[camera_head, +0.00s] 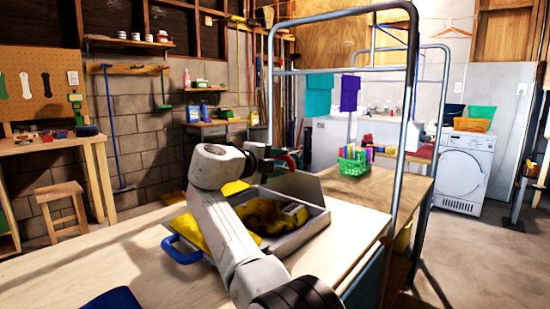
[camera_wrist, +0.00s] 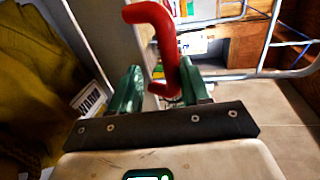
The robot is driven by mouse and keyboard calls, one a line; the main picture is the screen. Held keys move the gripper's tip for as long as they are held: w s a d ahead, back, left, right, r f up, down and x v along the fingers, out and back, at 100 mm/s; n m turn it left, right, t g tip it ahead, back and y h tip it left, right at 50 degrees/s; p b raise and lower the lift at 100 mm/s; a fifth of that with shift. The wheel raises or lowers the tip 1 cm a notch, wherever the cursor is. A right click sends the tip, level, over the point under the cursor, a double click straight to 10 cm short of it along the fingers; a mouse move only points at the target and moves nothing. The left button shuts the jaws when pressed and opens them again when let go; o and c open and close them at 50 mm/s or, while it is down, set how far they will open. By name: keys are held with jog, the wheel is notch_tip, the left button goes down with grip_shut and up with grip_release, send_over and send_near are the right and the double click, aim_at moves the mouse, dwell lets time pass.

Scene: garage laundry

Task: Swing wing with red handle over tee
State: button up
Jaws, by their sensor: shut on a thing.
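The yellow tee (camera_head: 262,217) lies bunched on the grey folding board (camera_head: 312,232) on the bench. It also fills the left of the wrist view (camera_wrist: 35,80). The grey wing (camera_head: 298,187) at the board's far side looks tilted up, and my arm hides part of the board. My gripper (camera_head: 284,158) is above that wing at the far side. In the wrist view, my gripper's green fingers (camera_wrist: 166,88) are shut on the red handle (camera_wrist: 163,38), a bent red bar standing up between them. A blue handle (camera_head: 181,250) sticks out at the board's near left.
The light wooden bench (camera_head: 130,255) is clear at the left, with a dark blue item (camera_head: 112,299) at its front edge. A metal rail frame (camera_head: 408,120) rises at the right. A green basket (camera_head: 353,168) stands on a wooden surface beyond the board.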

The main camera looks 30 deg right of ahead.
jog(key=shift+d+f, duration=0.1)
jog(key=shift+f, duration=0.55)
jog(key=shift+a, duration=0.2)
jog(key=r+p+v, duration=0.1)
jog(key=v, duration=0.9)
jog(key=shift+a, duration=0.25)
jog(key=shift+r, duration=0.25)
